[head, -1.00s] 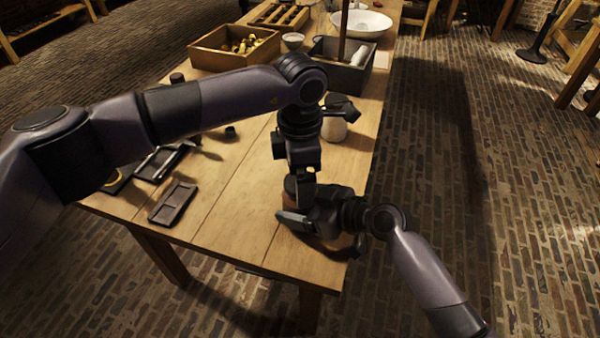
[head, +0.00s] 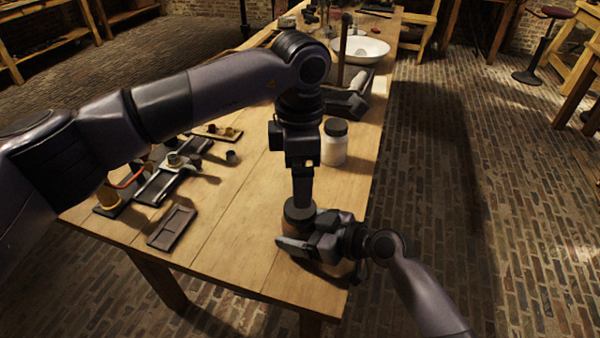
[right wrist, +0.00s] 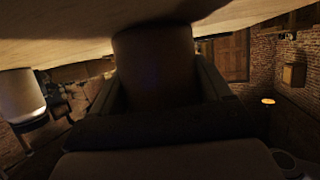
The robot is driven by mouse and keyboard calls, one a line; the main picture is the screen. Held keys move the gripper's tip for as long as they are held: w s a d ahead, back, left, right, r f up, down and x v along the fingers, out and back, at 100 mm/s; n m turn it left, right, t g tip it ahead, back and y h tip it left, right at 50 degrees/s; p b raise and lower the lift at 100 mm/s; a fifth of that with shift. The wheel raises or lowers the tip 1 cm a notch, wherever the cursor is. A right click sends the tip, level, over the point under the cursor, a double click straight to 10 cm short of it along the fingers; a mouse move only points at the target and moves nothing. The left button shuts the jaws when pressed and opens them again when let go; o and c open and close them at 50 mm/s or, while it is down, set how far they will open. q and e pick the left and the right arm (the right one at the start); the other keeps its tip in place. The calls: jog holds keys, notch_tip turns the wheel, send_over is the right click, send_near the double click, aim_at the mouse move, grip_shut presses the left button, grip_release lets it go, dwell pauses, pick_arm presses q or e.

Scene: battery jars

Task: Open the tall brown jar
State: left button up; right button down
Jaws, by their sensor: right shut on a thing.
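The tall brown jar (head: 294,228) stands near the front right corner of the wooden table, with a dark lid (head: 298,213) at its top. My right gripper (head: 296,243) is shut on the jar's body from the right side. In the right wrist view the brown jar (right wrist: 155,62) fills the space between the two fingers. My left gripper (head: 301,201) points straight down at the lid from above. Its fingertips are at the lid, but whether they are closed on it is not clear. The lower jar is mostly hidden behind my right gripper.
A white jar with a dark lid (head: 335,146) stands just behind, and shows in the right wrist view (right wrist: 20,95). A dark tray (head: 172,228) and several small parts lie to the left. A white bowl (head: 360,49) is farther back.

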aim_at(300, 227)
pick_arm(q)
notch_tip(300, 227, down, 7)
jog(key=shift+r, duration=0.15)
jog(key=c, duration=1.1)
jog(key=o, duration=1.2)
jog(key=shift+r, duration=0.1)
notch_tip(300, 227, up, 8)
jog(key=shift+f, duration=0.25)
jog(key=shift+c, duration=0.5)
notch_tip(300, 227, down, 8)
jog(key=shift+r, duration=0.15)
